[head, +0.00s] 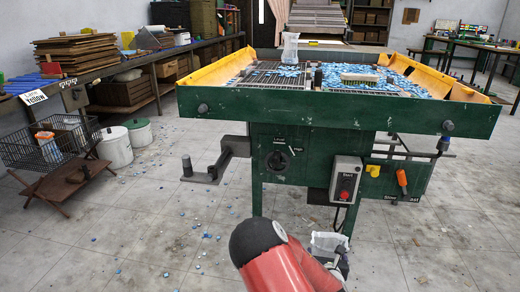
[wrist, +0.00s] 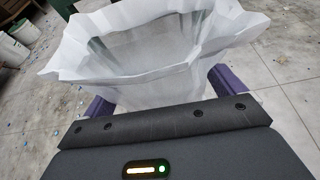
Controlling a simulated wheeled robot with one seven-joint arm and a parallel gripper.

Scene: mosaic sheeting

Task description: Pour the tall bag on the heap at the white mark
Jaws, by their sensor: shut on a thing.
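My gripper (head: 338,262) is low in front of the green machine and is shut on a white bag (head: 326,242). In the wrist view the bag (wrist: 150,70) is mouth up and wide open between the purple fingers; its contents do not show. A second, translucent bag (head: 290,46) stands upright at the back of the machine's bed, and looks tall and narrow. Blue mosaic pieces (head: 425,82) are heaped and spread over the right part of the bed. I cannot make out a white mark.
The green sheeting machine (head: 350,109) has a raised front edge and yellow side walls (head: 215,70). A brush (head: 358,78) lies on its bed. The floor is open, with scattered blue pieces.

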